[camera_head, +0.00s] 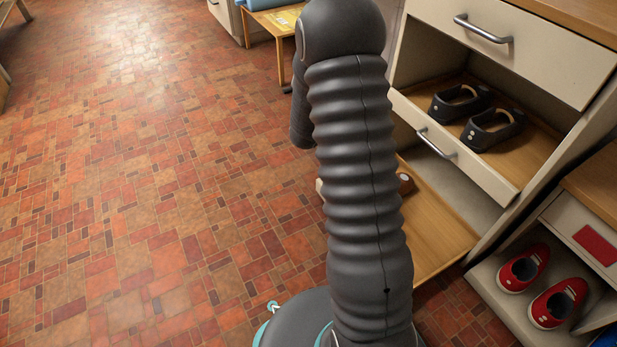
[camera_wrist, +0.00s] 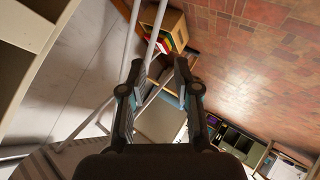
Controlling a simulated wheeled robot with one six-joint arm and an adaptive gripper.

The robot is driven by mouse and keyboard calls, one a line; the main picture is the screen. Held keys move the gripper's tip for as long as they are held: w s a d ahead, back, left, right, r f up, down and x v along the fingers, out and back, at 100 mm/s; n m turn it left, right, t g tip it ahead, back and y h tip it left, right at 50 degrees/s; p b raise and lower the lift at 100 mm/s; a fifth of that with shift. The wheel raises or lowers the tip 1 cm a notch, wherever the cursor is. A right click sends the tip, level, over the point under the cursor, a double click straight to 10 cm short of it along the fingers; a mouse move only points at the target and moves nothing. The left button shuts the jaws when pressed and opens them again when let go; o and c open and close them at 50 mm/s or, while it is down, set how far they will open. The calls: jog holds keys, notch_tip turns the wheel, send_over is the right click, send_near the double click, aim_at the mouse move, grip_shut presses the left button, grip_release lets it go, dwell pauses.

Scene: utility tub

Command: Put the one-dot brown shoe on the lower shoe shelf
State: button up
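A brown shoe (camera_head: 405,183) shows in the head view just right of my arm, on a low wooden shelf (camera_head: 443,232). Most of it is hidden behind my arm, and its dots cannot be counted. A small pale bit of something shows at the arm's left edge, too little to name. My gripper (camera_wrist: 160,72) is in the wrist view with its two fingers spread apart and nothing between them. It points at the room, away from the shoes. The gripper is not visible in the head view.
Black shoes (camera_head: 478,112) stand on a pulled-out shelf above the low one, behind a handled front (camera_head: 470,160). Red shoes (camera_head: 538,285) sit in a cubby at the lower right. A closed drawer (camera_head: 520,45) is above. Tiled floor at left is clear.

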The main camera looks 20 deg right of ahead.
jog(key=s+a+r+n+t+y, duration=0.1)
jog(key=s+a+r+y, duration=0.25)
jog(key=a+r, duration=0.6)
jog(key=s+a+r+y, duration=0.3)
jog(key=s+a+r, duration=0.2)
jog(key=a+r, duration=0.4)
jog(key=s+a+r+g, duration=0.1)
jog(key=s+r, duration=0.2)
jog(key=s, duration=1)
jog(key=s+a+r+g, duration=0.1)
jog(key=s+r+g, duration=0.1)
jog(key=s, duration=1.1)
jog(key=shift+s+a+r+m+y, duration=0.25)
jog(key=shift+a+r+m+y, duration=0.1)
jog(key=shift+a+r+m, duration=0.05)
